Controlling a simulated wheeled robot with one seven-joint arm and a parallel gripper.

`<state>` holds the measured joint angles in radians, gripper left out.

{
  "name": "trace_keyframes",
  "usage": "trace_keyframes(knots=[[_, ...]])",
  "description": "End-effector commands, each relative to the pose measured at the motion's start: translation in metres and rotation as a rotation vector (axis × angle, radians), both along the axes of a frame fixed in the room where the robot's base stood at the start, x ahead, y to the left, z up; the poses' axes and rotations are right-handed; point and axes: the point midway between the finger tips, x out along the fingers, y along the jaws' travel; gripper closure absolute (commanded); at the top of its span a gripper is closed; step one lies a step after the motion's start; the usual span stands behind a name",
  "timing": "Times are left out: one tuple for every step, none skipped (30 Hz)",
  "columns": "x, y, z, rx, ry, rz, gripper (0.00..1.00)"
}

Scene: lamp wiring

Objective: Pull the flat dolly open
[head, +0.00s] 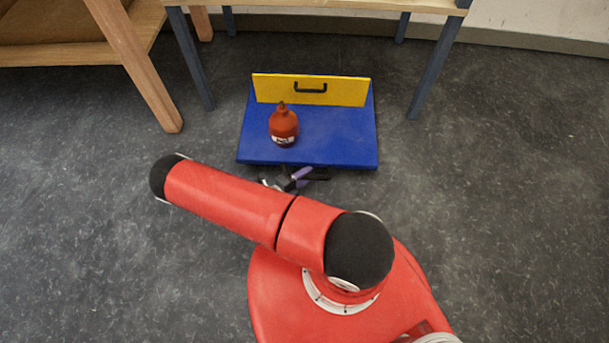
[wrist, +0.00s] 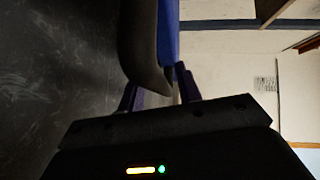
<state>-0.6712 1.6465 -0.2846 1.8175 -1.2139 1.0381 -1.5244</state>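The flat dolly is a blue platform (head: 340,143) on the floor, with a yellow upright panel (head: 345,92) at its back carrying a black handle (head: 310,88). A dark bar (head: 320,177) shows at its front edge, partly hidden by my gripper. My gripper (head: 297,178) is low at that front edge, mostly hidden behind my arm in the head view. In the wrist view, its two purple fingers (wrist: 160,91) stand apart on either side of a dark curved piece (wrist: 142,40), with the blue dolly (wrist: 168,30) beyond. I cannot tell whether the fingers touch it.
A red bottle (head: 284,126) stands upright on the dolly's left half. A table with grey-blue legs (head: 437,66) stands over the dolly's back end. A wooden shelf unit (head: 135,62) is at the left. The floor (head: 510,190) to the right is clear.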

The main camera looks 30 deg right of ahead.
Motion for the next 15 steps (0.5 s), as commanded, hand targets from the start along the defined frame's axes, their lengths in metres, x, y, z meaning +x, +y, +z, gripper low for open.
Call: trace_keyframes(knots=[[0.0, 0.0, 0.0, 0.0, 0.0, 0.0, 0.62], [0.0, 0.0, 0.0, 0.0, 0.0, 0.0, 0.62], [0.0, 0.0, 0.0, -0.001, 0.0, 0.0, 0.62], [0.0, 0.0, 0.0, -0.001, 0.0, 0.001, 0.62], [0.0, 0.0, 0.0, -0.001, 0.0, 0.001, 0.62], [0.0, 0.0, 0.0, -0.001, 0.0, 0.001, 0.62], [0.0, 0.0, 0.0, -0.001, 0.0, 0.001, 0.62], [0.0, 0.0, 0.0, -0.001, 0.0, 0.001, 0.62], [0.0, 0.001, 0.001, -0.001, 0.0, 0.001, 0.62], [0.0, 0.003, 0.001, -0.001, 0.0, 0.001, 0.62], [0.0, 0.005, 0.001, 0.0, -0.001, 0.002, 0.62], [-0.001, 0.009, 0.002, 0.0, -0.001, 0.002, 0.62], [-0.002, 0.013, 0.002, 0.001, -0.001, 0.003, 0.62], [-0.003, 0.018, 0.003, 0.002, -0.001, 0.003, 0.62], [-0.005, 0.025, 0.004, 0.002, -0.001, 0.003, 0.62]])
